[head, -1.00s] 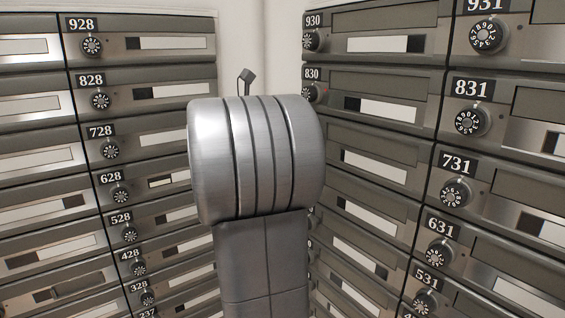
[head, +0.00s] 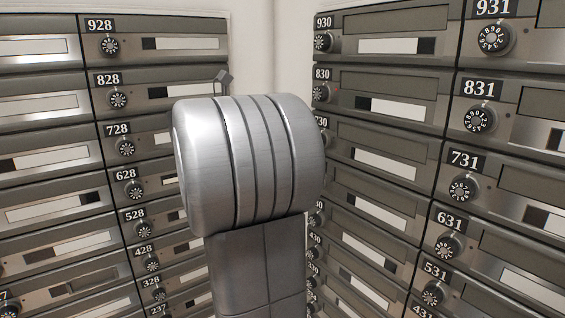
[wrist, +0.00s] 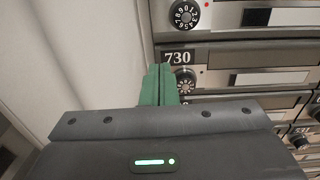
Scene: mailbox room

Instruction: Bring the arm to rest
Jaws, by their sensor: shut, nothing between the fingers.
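My gripper (wrist: 158,86) shows in the wrist view with its two green fingers together and nothing between them. The fingertips point at the corner beside the box labelled 730 (wrist: 177,57), just left of its dial (wrist: 185,80); I cannot tell whether they touch anything. In the head view my large silver arm joint stands in the middle and hides the gripper's fingers. Only a small dark part of the arm's end shows above the joint.
A left bank of mailboxes (head: 50,103) and a right bank (head: 400,78) meet at a pale wall strip (head: 262,45). Their dials stick out, such as the one at 831 (head: 480,120). In the wrist view a pale wall (wrist: 90,50) lies left of the fingers.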

